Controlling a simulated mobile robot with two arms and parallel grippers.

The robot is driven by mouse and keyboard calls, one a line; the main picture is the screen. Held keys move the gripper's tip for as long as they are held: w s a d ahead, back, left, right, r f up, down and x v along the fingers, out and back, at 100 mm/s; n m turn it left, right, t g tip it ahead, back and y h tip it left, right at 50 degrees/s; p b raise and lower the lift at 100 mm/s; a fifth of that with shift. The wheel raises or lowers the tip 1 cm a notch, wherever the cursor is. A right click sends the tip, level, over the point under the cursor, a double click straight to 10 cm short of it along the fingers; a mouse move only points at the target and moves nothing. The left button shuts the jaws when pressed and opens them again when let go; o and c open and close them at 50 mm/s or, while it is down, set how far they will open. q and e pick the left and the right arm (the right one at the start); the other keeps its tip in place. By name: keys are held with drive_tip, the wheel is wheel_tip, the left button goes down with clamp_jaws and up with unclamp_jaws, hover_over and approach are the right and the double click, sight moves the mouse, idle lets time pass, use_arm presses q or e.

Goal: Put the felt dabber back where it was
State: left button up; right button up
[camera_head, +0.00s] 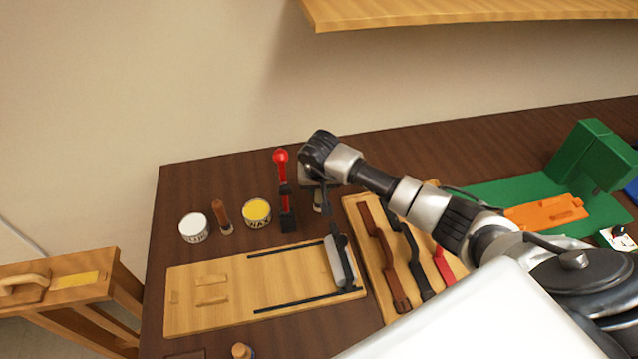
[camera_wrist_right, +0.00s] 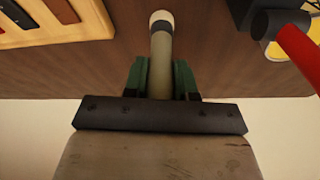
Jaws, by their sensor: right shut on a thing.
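The felt dabber (camera_head: 318,202) has a grey-olive handle, a dark band and a pale tip. In the right wrist view the dabber (camera_wrist_right: 161,50) points away from the gripper, its pale end over the dark tabletop. My right gripper (camera_wrist_right: 160,80) is shut on its handle between green finger pads. In the head view the right gripper (camera_head: 316,186) is behind the wooden jig board, just right of the red-handled clamp, and my wrist hides part of it. I cannot tell whether the dabber's tip touches the table. My left gripper is not in view.
The red-handled clamp (camera_head: 284,190) stands close left of the gripper. Left of it are a yellow-topped tin (camera_head: 257,211), a brown-handled brush (camera_head: 221,214) and a white tin (camera_head: 193,227). The jig board (camera_head: 215,310) lies in front; a wooden tray (camera_head: 352,208) of shaped pieces is to the right.

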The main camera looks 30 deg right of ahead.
drive_tip(key=o, duration=0.5)
drive_tip(key=shift+f, duration=0.15)
drive_tip(key=shift+c, duration=0.2)
drive_tip(key=o, duration=0.5)
drive_tip(key=shift+c, duration=0.2)
drive_tip(key=shift+r, duration=0.55)
drive_tip(key=b+v, duration=0.2)
drive_tip(key=v, duration=0.9)
drive_tip(key=shift+s+a+r, duration=0.1)
drive_tip(key=shift+r, duration=0.05)
